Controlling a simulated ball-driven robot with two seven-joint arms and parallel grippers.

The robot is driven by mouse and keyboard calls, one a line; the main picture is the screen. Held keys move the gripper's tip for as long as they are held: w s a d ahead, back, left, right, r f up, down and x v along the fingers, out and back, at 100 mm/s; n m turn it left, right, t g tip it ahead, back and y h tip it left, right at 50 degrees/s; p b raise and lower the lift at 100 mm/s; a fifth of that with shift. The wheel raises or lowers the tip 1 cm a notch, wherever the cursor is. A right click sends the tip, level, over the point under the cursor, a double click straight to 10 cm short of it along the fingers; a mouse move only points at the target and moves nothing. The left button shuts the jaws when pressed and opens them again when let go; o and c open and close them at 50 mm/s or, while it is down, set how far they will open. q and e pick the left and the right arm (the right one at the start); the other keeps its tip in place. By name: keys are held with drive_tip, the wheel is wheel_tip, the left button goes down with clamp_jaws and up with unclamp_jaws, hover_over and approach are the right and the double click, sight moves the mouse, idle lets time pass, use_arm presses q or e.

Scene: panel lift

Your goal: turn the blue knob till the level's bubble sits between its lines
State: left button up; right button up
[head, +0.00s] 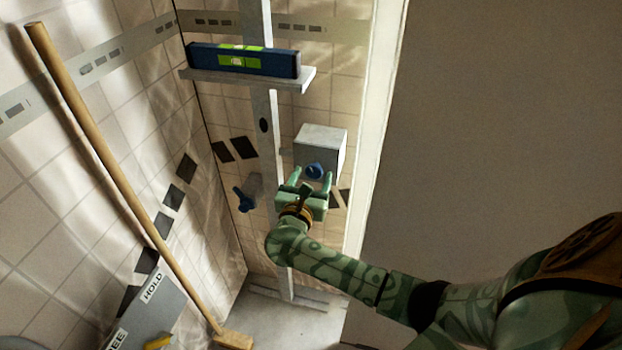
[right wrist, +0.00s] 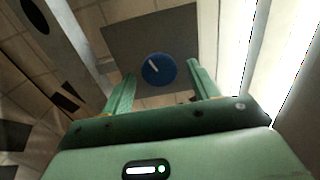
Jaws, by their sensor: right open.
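The blue knob (head: 315,171) sits on the front of a pale grey box on the post. In the right wrist view the knob (right wrist: 159,70) is round with a white mark pointing up and left. My right gripper (head: 312,178) is open, its green fingers just short of the knob and on either side of it. The right wrist view shows the fingers (right wrist: 158,80) apart with nothing between them. The dark blue level (head: 270,62) lies on a shelf, with a green vial in its middle. The bubble is too small to place against the lines. My left gripper is not in view.
The grey box (head: 325,142) is fixed beside the vertical post (head: 264,150). A second blue handle (head: 243,198) is to the left. A wooden broom (head: 120,190) leans at the left by a grey panel marked HOLD (head: 165,300). A bare wall is at the right.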

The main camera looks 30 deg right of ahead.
drive_tip(key=c, duration=0.9)
drive_tip(key=m+b, duration=0.2)
drive_tip(key=b, duration=0.1)
drive_tip(key=f+m+b, duration=0.1)
drive_tip(key=m+b, duration=0.1)
drive_tip(key=b, duration=0.1)
drive_tip(key=shift+a, duration=0.1)
drive_tip(key=shift+c, duration=0.2)
drive_tip(key=shift+r+m+b, duration=0.3)
drive_tip(key=shift+r+m, duration=0.05)
drive_tip(key=shift+m, duration=0.25)
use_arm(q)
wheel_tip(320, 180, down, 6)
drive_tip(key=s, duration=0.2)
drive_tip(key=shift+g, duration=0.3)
use_arm(e)
drive_tip(key=shift+r, duration=0.15)
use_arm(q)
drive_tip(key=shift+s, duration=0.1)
use_arm(e)
drive_tip(key=o, duration=0.9)
drive_tip(key=shift+o, duration=0.2)
